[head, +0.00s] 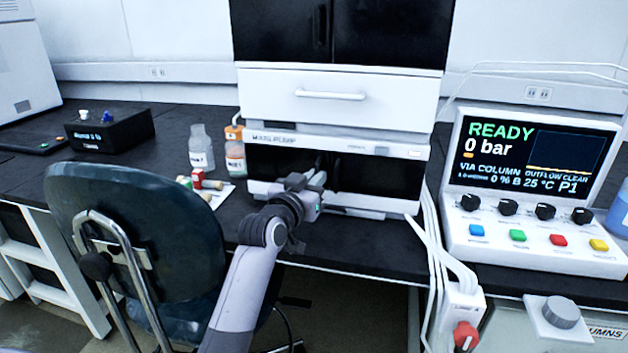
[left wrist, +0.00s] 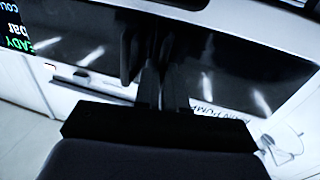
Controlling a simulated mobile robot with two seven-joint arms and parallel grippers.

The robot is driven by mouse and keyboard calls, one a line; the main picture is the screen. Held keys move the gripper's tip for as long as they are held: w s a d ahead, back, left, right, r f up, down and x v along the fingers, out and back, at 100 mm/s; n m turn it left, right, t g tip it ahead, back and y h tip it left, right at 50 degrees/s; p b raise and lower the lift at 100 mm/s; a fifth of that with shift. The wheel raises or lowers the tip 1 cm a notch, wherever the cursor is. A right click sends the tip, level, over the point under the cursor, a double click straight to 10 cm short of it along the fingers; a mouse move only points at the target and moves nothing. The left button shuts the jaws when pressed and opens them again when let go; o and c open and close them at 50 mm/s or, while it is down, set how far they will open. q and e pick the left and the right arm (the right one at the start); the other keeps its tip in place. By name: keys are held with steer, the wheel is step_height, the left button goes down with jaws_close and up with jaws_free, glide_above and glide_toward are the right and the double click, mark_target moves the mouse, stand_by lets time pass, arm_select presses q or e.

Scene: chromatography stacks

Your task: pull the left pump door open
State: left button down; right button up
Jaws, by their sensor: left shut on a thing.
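The pump unit (head: 300,139) sits on the dark bench, with a black glossy front under a white top strip. Its left door (head: 266,163) is the dark panel on the left and looks closed. The right door (head: 378,178) is beside it. My left gripper (head: 318,181) is at the middle of the front, where the door handles are, shut on the left door's handle. The handle is mostly hidden by the gripper. In the left wrist view the gripper fingers (left wrist: 162,88) are close together against the dark glossy front (left wrist: 225,60). My right gripper is not in view.
A white drawer unit (head: 270,100) stands above the pump. A control console (head: 540,235) is on the right, with white cables (head: 428,225) between. A chair (head: 150,230) stands in front at left.

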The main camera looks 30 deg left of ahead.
arm_select(q)
steer(key=s+p, duration=0.2)
steer(key=s+a+p, duration=0.1)
steer(key=s+p, duration=0.1)
steer(key=shift+s, duration=0.35)
steer(key=shift+r, duration=0.1)
steer(key=c, duration=1.2)
jaws_free()
steer(key=shift+a, duration=0.15)
steer(key=shift+s, duration=0.1)
